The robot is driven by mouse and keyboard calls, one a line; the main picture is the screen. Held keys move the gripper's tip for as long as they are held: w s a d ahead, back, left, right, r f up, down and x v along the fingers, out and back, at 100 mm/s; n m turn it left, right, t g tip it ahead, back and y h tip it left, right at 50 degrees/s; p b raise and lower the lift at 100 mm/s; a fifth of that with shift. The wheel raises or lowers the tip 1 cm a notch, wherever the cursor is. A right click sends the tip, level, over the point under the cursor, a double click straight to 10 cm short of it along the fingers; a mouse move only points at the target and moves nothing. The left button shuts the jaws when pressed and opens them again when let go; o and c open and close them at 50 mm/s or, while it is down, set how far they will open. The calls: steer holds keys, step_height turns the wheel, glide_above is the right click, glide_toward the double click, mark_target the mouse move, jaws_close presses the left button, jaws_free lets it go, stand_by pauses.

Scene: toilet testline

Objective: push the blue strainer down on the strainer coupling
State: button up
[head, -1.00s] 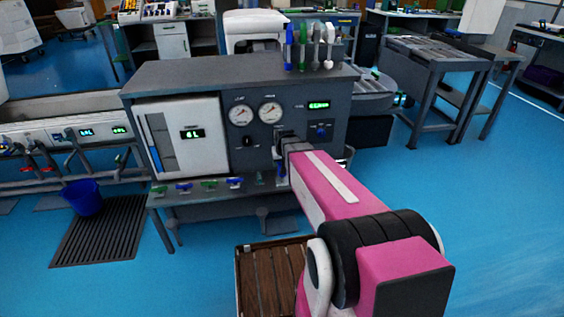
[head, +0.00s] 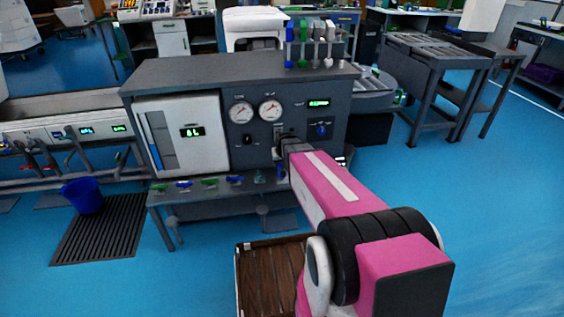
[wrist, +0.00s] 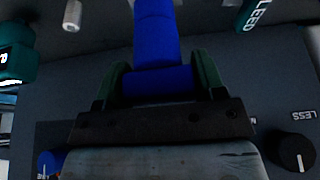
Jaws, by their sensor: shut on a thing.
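My gripper (wrist: 161,82) is shut on a blue part, which I take to be the blue strainer (wrist: 156,40). It has a wide lower section between the two dark green fingers, and its upper section runs out of the top edge of the wrist view. In the head view my gripper (head: 284,146) is close to the grey bench front, right of the gauges, and the held part cannot be made out there. I cannot tell the strainer coupling apart in either view, nor whether the strainer touches it.
The grey test bench (head: 235,70) has two gauges, a white tank panel (head: 183,135) and a low shelf with small valves (head: 209,183). In the wrist view a black knob (wrist: 292,150) and a teal BLEED tag (wrist: 254,13) are near the fingers. A wooden crate (head: 270,244) stands in front.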

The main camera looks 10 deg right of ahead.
steer(key=shift+f, duration=0.8)
steer(key=o, duration=1)
steer(key=shift+o, duration=0.2)
steer(key=v, duration=1)
steer(key=shift+r, duration=0.4)
steer(key=shift+s, duration=0.15)
